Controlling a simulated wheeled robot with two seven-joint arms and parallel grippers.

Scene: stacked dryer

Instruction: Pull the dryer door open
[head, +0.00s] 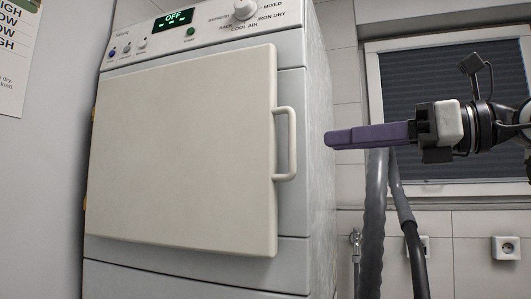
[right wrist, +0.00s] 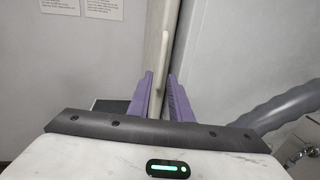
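The dryer door (head: 180,150) is a flat beige panel on the front of the white dryer. It appears shut against the body; a small gap cannot be told. Its handle (head: 291,143) is a pale upright bar on the right edge. My right gripper (head: 328,139) has purple fingers and points left, a little to the right of the handle, seemingly apart from it. In the right wrist view its fingers (right wrist: 160,75) are parted, and the handle (right wrist: 162,48) shows beyond their tips, roughly in line with the gap. My left gripper is not in view.
The control panel (head: 190,34) above the door reads OFF. Grey hoses (head: 375,225) hang to the right of the dryer, below my right arm. A window with a dark blind (head: 440,85) is behind. A wall stands close on the left.

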